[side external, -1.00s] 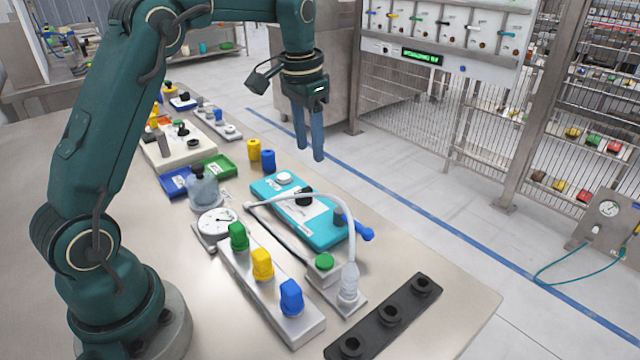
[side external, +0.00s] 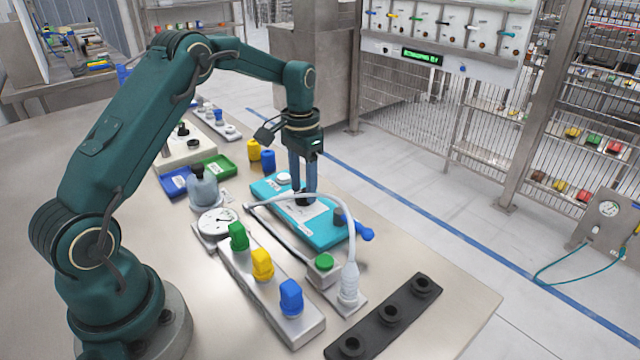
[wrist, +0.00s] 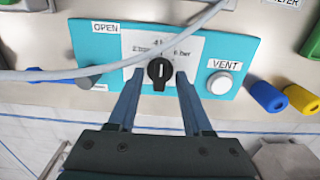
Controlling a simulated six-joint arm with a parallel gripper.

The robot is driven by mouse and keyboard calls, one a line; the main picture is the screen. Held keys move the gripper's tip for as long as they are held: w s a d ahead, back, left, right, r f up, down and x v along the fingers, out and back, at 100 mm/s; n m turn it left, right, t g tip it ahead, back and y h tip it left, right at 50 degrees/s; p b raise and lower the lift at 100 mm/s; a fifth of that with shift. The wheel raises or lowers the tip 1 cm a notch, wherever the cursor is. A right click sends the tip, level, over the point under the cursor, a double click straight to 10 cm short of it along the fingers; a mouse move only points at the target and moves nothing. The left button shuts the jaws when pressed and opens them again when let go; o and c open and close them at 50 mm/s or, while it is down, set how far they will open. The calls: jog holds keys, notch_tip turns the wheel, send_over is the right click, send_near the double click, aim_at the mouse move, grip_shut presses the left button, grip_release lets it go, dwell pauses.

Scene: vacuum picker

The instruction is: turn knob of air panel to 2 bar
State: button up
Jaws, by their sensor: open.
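The air panel (side external: 276,198) is a turquoise box on the table, also seen in the wrist view (wrist: 255,30). Its black knob (wrist: 159,71) sits at the lower edge of a white scale label (wrist: 195,45); the knob's white pointer line is roughly vertical in the wrist view. The scale print is partly legible, and a grey hose crosses it. My gripper (wrist: 158,75) points down over the panel, open, with one blue-grey finger on each side of the knob. Contact with the knob cannot be told. In the side view the fingers (side external: 303,190) largely hide the knob.
A white VENT button (wrist: 220,83) and a blue lever (wrist: 88,79) by the OPEN label flank the knob. A grey hose (side external: 350,240) arches near the panel. Yellow and blue pegs (side external: 268,160), a gauge (side external: 217,224) and a coloured-knob block (side external: 262,275) stand close by.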

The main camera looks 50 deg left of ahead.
grip_shut()
jog(key=n, duration=0.4)
jog(key=shift+n, duration=0.3)
jog(key=n, duration=0.4)
jog(key=shift+n, duration=0.3)
dwell(0.4)
grip_release()
